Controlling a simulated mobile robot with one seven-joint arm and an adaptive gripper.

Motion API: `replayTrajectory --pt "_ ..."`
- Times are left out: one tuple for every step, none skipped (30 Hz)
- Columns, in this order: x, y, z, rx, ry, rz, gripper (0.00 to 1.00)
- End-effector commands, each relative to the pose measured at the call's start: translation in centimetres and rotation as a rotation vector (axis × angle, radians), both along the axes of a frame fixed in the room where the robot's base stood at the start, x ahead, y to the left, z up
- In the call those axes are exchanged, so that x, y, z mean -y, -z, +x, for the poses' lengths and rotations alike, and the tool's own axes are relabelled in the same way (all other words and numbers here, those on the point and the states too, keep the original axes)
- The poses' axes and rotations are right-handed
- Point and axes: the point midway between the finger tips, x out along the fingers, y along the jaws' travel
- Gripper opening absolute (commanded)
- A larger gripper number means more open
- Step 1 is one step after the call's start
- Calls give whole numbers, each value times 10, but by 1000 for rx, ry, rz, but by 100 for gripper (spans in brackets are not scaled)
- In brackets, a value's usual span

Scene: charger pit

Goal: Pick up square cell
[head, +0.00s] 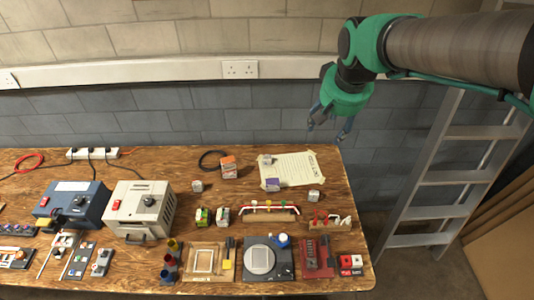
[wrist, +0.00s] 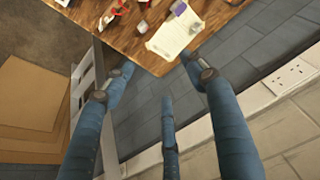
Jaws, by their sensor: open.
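Several small box-shaped cells stand on the wooden workbench (head: 120,280); I cannot tell for sure which one is the square cell. They include an orange-topped block (head: 228,167), a purple-topped block (head: 272,185), a small grey block (head: 197,186), another grey block (head: 314,195) and green-and-white blocks (head: 202,216). The purple block also shows in the wrist view (wrist: 180,9). My gripper (head: 329,130) is open and empty, high above the bench's back right corner, apart from all the cells. Its blue fingers (wrist: 157,85) are spread in the wrist view.
A paper sheet (head: 300,170) lies at the back right. A blue unit (head: 70,205) and a grey unit (head: 140,210) stand at the left. Fixtures line the front, including a dark square plate (head: 283,270). A ladder (head: 440,180) leans right of the bench. A wall lies behind.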

Motion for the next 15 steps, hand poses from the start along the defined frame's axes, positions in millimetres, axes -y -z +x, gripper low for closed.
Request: replayTrajectory --pt "-3 3 14 -10 -1 0 56" --pt "-5 5 21 -13 0 0 56" --pt "-8 8 31 -19 1 1 56" --pt "-10 10 38 -21 1 1 56" --pt "-12 13 46 -26 1 1 56" --pt "-15 16 55 -31 2 1 56" --pt "-17 19 63 -35 2 2 56" --pt "-19 22 70 -39 2 2 56" --pt "-22 26 79 -43 2 2 56" --pt "-24 30 86 -48 2 1 56" --pt "-26 33 94 -50 3 1 56" --pt "-29 38 103 -55 4 2 56" --pt "-31 42 110 -59 5 2 56" --pt "-34 46 117 -62 6 2 56" --pt "-37 52 126 -68 6 2 56"
